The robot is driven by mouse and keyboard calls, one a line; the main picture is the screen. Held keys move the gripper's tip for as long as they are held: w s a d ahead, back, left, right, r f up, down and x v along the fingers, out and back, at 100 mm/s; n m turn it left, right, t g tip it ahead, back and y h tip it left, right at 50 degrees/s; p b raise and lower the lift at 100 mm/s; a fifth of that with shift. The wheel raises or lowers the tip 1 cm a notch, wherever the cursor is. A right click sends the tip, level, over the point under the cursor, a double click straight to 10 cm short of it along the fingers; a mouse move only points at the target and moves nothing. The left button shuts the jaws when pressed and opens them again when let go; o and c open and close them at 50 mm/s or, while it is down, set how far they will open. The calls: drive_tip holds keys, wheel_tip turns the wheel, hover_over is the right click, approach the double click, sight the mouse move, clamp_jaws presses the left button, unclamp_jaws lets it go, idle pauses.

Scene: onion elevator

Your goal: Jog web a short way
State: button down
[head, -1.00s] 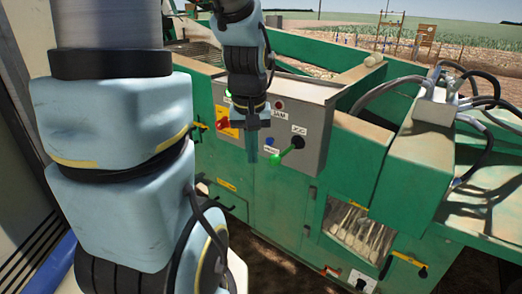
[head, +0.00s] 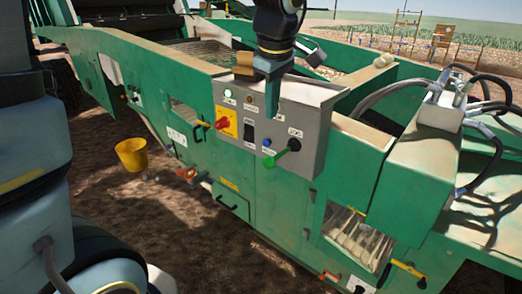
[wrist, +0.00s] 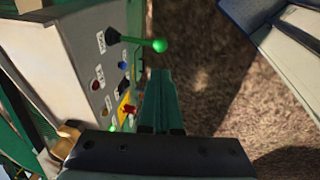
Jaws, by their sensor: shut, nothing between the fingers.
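The grey control box (head: 312,118) is on the side of the green machine. The JOG lever (head: 281,154), a green stick from a black boot, points out at its right; its green knob (wrist: 159,45) shows in the wrist view. My gripper (head: 268,112) is shut and empty, pointing down in front of the box's upper part, above and apart from the lever. Its fingers (wrist: 160,73) also show in the wrist view, below the knob in that picture. A slatted web (head: 203,50) lies in the machine at the upper left.
The box also carries a red switch (head: 224,122) on a yellow plate, a black rocker (head: 248,131), a blue button (head: 266,142) and a lit green lamp (head: 228,93). A yellow bucket (head: 131,154) is at the machine's left. Hoses (head: 480,95) curve at the right.

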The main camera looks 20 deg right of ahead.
sight(269, 159)
drive_tip(key=p+x, duration=0.2)
drive_tip(key=x, duration=1.2)
drive_tip(key=shift+p, duration=0.4)
drive_tip(key=shift+f, duration=0.1)
